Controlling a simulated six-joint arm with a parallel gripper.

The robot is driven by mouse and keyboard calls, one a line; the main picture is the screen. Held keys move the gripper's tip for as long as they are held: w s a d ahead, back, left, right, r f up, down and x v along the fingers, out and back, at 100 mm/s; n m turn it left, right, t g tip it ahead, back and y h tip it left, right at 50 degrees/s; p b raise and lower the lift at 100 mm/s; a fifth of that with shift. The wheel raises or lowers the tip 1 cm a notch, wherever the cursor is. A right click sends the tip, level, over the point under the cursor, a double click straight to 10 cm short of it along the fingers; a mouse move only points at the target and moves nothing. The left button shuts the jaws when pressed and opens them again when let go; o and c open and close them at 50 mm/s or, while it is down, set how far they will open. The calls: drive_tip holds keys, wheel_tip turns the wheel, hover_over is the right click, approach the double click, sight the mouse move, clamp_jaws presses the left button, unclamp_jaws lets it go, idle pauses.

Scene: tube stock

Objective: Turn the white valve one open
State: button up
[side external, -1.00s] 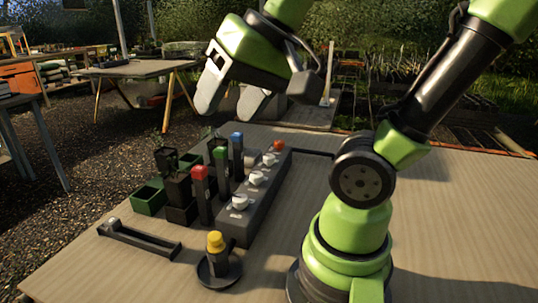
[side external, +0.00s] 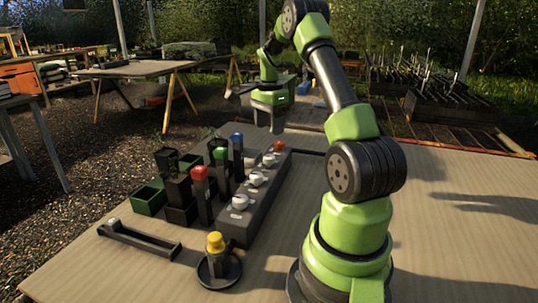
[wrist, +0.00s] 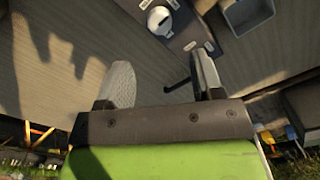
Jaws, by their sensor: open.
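Several white valve knobs sit in a row on top of a long dark grey block (side external: 240,230): a near one (side external: 239,202), a middle one (side external: 257,179) and a farther one (side external: 268,164). I cannot read which is valve one. My gripper (side external: 274,124) is over the block's far end, apart from the knobs, fingers pointing down. In the wrist view my gripper (wrist: 161,62) is open and empty. A white knob (wrist: 160,20) on the block lies beyond the fingertips at the top; I cannot tell which knob it is.
A yellow-topped piece (side external: 215,242) is in front.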

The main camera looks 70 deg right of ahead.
sight(269, 156)
wheel_tip(269, 156, down, 9)
drive_tip(key=shift+f, duration=0.15)
idle(0.4)
drive_tip(key=c, duration=0.9)
